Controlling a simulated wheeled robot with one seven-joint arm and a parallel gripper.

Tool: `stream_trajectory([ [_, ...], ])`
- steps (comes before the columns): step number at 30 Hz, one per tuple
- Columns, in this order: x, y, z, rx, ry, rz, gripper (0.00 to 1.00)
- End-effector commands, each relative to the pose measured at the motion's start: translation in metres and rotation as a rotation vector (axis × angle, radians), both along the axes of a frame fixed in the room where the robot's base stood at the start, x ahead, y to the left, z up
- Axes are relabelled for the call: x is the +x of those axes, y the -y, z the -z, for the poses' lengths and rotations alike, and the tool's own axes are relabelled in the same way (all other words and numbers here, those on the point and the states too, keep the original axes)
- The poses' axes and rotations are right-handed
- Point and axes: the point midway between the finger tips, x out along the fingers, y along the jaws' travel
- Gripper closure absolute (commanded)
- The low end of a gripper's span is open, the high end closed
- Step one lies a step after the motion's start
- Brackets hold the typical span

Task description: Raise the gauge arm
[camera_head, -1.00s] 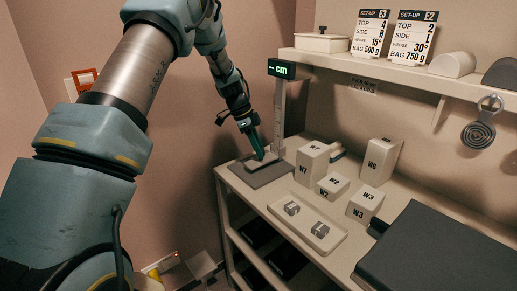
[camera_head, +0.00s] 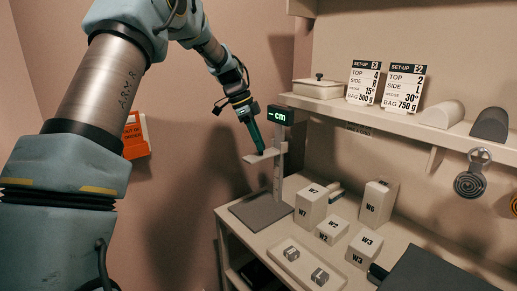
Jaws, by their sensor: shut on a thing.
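The gauge is an upright post (camera_head: 278,165) with a dark display (camera_head: 280,115) on top that reads "– cm" in green. Its flat pale arm (camera_head: 262,156) sticks out to the left of the post, well above the dark base plate (camera_head: 262,212). My gripper (camera_head: 260,151) comes down from the upper left and is shut on the gauge arm. The fingertips are small in the head view, and the exact contact is hard to make out.
White blocks marked W7 (camera_head: 311,206), W2 (camera_head: 331,230), W3 (camera_head: 363,248) and W6 (camera_head: 377,202) stand right of the gauge. A tray (camera_head: 291,267) holds metal pieces in front. A shelf (camera_head: 395,119) with set-up cards runs above the blocks.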

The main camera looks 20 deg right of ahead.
Motion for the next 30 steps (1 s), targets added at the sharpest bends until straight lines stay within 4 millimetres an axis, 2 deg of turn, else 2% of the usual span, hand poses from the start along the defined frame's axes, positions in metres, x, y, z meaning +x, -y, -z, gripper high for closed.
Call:
stream_trajectory([
  [11, 0.0010, 0.0005, -0.0072, -0.004, 0.005, 0.000, 1.00],
  [12, 0.0010, 0.0006, -0.0075, -0.004, 0.005, 0.000, 0.62],
  [18, 0.0007, 0.0005, -0.0058, -0.003, 0.003, -0.001, 0.40],
  [19, 0.0006, 0.0004, -0.0056, -0.003, 0.003, -0.001, 0.37],
  [26, 0.0004, 0.0003, -0.0046, -0.002, 0.002, 0.000, 0.36],
  [30, 0.0024, -0.0018, -0.0106, -0.003, 0.004, -0.001, 0.36],
])
